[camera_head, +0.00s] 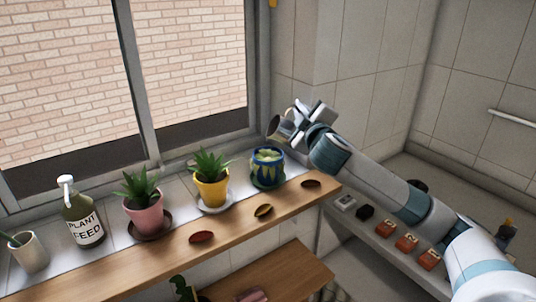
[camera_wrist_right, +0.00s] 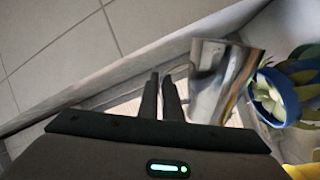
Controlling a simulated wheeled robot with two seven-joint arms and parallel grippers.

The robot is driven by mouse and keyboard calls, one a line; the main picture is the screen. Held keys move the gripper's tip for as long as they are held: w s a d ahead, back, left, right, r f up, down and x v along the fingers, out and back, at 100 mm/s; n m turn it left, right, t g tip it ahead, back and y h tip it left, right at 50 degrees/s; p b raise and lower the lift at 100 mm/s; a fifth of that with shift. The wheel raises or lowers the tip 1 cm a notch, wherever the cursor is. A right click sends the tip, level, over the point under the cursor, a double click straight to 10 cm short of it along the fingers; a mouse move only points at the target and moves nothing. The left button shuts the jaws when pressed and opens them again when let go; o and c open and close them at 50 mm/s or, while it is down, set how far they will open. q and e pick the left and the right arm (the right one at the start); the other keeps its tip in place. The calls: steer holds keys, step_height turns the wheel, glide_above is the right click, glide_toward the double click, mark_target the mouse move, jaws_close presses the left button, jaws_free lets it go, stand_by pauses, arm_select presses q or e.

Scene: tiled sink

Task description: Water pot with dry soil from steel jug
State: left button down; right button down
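The steel jug (camera_head: 279,130) is held up at the window corner, behind and above the blue patterned pot (camera_head: 267,167). My right gripper (camera_head: 301,122) is beside it. In the right wrist view, the fingers (camera_wrist_right: 163,97) are close together beside the shiny jug (camera_wrist_right: 222,80), apparently on its handle, which is hidden. The blue pot (camera_wrist_right: 272,97) with its plant is just right of the jug there. A yellow pot (camera_head: 211,192) and a pink pot (camera_head: 145,213) with spiky plants stand left along the sill. I cannot tell which soil is dry. My left gripper is out of view.
A plant feed bottle (camera_head: 83,215) and a grey cup (camera_head: 29,254) stand at the left. Several small boxes (camera_head: 407,242) line the right ledge. The window frame (camera_head: 137,85) is close behind.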

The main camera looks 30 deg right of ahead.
steer(key=shift+s+d+r+n, duration=0.1)
steer(key=shift+s+d+n, duration=0.1)
steer(key=shift+n, duration=0.1)
stand_by(0.4)
steer(key=shift+d, duration=0.1)
steer(key=shift+s+d, duration=0.2)
steer(key=shift+d, duration=0.1)
steer(key=shift+d+p, duration=0.15)
steer(key=shift+p, duration=0.15)
steer(key=shift+d, duration=0.15)
steer(key=shift+n, duration=0.3)
stand_by(0.3)
steer(key=shift+s+d+f+m+b, duration=0.2)
steer(key=shift+d+m+b, duration=0.2)
steer(key=shift+m+b, duration=0.25)
steer(key=shift+s+d+r+m, duration=0.1)
steer(key=shift+d+m, duration=0.2)
steer(key=shift+m, duration=0.35)
steer(key=shift+d+r, duration=0.1)
steer(key=shift+r, duration=0.1)
